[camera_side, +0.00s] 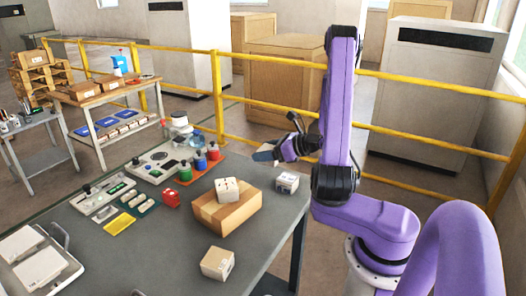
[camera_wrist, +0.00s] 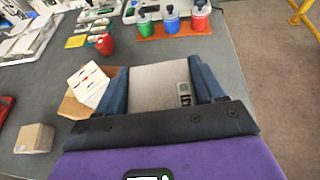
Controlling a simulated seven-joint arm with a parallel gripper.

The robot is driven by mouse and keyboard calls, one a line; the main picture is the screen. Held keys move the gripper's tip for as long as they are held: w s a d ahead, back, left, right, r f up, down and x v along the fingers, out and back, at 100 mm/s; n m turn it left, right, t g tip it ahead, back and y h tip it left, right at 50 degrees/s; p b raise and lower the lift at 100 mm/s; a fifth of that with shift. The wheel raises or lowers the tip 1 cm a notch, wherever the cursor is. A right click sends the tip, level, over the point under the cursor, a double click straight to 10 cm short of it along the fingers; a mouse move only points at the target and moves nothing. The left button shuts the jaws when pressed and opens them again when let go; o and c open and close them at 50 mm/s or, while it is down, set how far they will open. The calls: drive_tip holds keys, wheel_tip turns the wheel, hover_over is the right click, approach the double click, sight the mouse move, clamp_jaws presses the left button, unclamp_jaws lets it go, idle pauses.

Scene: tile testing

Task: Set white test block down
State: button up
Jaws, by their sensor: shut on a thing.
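In the wrist view, a pale grey-white block (camera_wrist: 158,84) with a small dark-marked label sits between the two dark blue fingers of my gripper (camera_wrist: 165,78). The fingers are shut on it at both sides. In the side view my gripper (camera_side: 266,152) is tilted above the far right part of the grey table, its fingers pointing left. Little of what it holds can be made out there. A white block (camera_side: 286,183) with dark markings shows just below the gripper, near the table's right edge; I cannot tell whether it is a separate block.
A cardboard box (camera_side: 228,212) carries another white block (camera_side: 227,188) with marks. A tan block (camera_side: 216,263) lies nearer the front. A red item (camera_side: 170,197), bottles on an orange tray (camera_side: 205,166) and instruments fill the back left. Bare table (camera_side: 150,255) lies left of the tan block.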

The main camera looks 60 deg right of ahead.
drive_tip(key=shift+s+a+r, duration=0.15)
drive_tip(key=shift+s+r, duration=0.05)
drive_tip(key=shift+s, duration=0.15)
